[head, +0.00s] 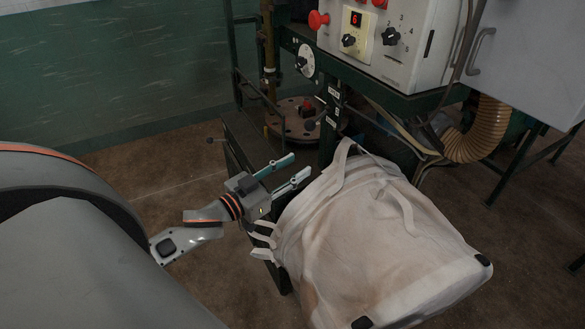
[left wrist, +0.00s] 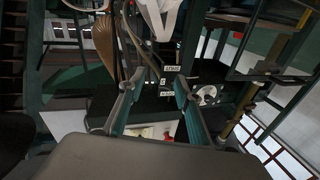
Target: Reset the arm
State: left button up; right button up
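My left arm comes in from the left in the head view. Its gripper (head: 300,165) is open, with two parallel fingers pointing right and a visible gap between them. I see nothing held between the fingers. In the left wrist view the gripper (left wrist: 154,90) also shows its fingers apart. The white bulk bag (head: 370,245) lies just right of and below the gripper, with its straps near the fingers. Whether the gripper touches the bag I cannot tell. A white piece, perhaps a bag strap (left wrist: 160,18), shows at the top of the wrist view. My right gripper is not in view.
A control panel (head: 400,65) with a red button and black knobs stands behind the bag on a dark green frame (head: 345,75). A ribbed tan hose (head: 487,130) hangs at the right. A round flanged base (head: 293,120) stands behind the gripper. Floor at the left is clear.

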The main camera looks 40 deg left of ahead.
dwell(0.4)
pick_arm(q)
jog(key=s+d+f+g, duration=0.2)
jog(key=s+d+f, duration=0.3)
jog(key=f, duration=0.4)
jog(key=s+d+f+g, duration=0.2)
jog(key=s+d+f, duration=0.3)
jog(key=f, duration=0.5)
jog(key=s+d+f+g+y, duration=0.1)
jog(key=s+d+f+g, duration=0.2)
jog(key=f, duration=0.7)
jog(key=s+d, duration=0.2)
jog(key=s, duration=0.2)
jog(key=shift+s+d+m, duration=0.15)
jog(key=shift+s+m, duration=0.2)
jog(key=shift+m, duration=0.05)
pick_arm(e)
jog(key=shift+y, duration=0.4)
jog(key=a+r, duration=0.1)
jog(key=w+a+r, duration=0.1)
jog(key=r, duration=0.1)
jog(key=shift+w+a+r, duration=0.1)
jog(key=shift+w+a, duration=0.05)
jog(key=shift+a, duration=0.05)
pick_arm(q)
jog(key=shift+f, duration=0.1)
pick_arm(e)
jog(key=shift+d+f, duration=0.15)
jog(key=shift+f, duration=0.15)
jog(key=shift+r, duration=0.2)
